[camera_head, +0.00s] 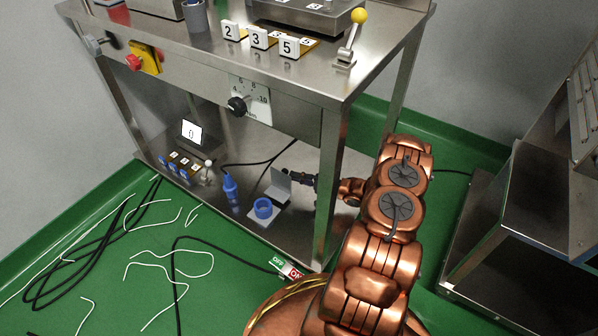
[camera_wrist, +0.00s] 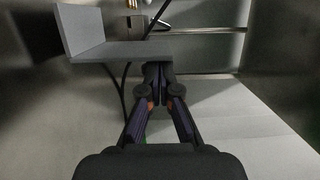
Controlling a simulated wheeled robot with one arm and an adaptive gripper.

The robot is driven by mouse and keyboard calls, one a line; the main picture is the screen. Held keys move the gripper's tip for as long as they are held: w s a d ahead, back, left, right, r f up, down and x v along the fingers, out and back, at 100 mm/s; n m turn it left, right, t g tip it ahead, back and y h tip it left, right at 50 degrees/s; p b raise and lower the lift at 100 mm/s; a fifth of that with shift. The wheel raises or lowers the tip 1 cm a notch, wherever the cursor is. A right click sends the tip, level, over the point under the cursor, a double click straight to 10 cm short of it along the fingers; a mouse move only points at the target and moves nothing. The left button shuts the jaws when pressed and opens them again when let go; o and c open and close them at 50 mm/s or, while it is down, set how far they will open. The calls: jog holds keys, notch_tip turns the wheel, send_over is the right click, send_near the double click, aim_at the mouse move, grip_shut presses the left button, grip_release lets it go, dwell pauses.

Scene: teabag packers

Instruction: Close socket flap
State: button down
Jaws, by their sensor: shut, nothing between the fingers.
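The socket shows in the head view as a blue ring (camera_head: 263,208) on a grey plate, low inside the steel bench. Its grey flap (camera_head: 279,184) stands raised at the back of the plate, so the socket is open. My gripper (camera_head: 291,174) is just right of the flap, at about the height of its upper part. In the wrist view a grey L-shaped piece (camera_wrist: 118,52), the flap with its plate, lies ahead and to the left. My gripper's fingers (camera_wrist: 157,76) are together and empty, close to its edge. I cannot tell whether they touch it.
A blue plug (camera_head: 230,186) with a black cable stands left of the socket. A bench leg (camera_head: 331,180) rises close to my arm. A small lever (camera_head: 207,171) and a display (camera_head: 191,132) are farther left. Loose cables lie on the green floor.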

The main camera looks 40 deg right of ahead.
jog(key=s+a+n+g+h+p, duration=0.1)
jog(key=s+a+n+p, duration=0.3)
jog(key=a+n+p, duration=0.5)
jog(key=shift+s+a+r+h, duration=0.2)
jog(key=shift+a+r+h, duration=0.35)
jog(key=shift+a, duration=1.25)
jog(key=shift+f, duration=0.2)
